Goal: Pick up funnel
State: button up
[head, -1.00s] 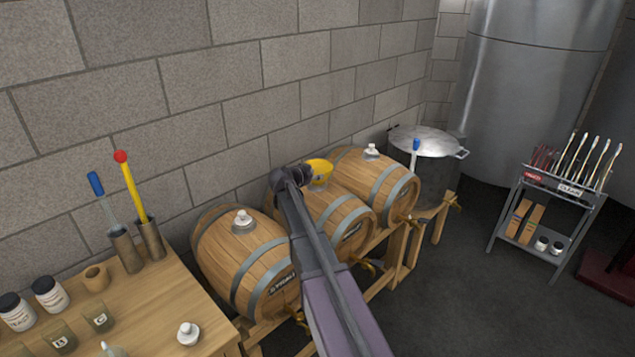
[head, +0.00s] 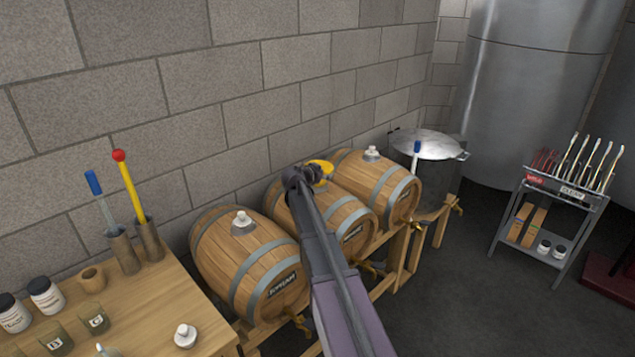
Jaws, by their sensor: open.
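The yellow funnel (head: 323,166) stands on top of the middle barrel (head: 343,205), its wide rim upward. My arm reaches up from the bottom of the head view to it. My gripper (head: 311,175) is at the funnel's near left side and covers part of it. The gripper is open, but its fingers are small and dark here. I cannot tell whether they touch the funnel or stand around it.
The left barrel (head: 250,262) and right barrel (head: 378,185) carry white bungs and flank the middle one. The block wall (head: 230,110) is close behind. A wooden table (head: 150,300) with jars is at left, a lidded pot (head: 428,146) beyond the barrels, and a rack (head: 560,205) at right.

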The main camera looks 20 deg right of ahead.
aim_at(328, 167)
jog(key=shift+b+x, duration=0.6)
jog(key=shift+x, duration=1.3)
jog(key=shift+f, duration=0.1)
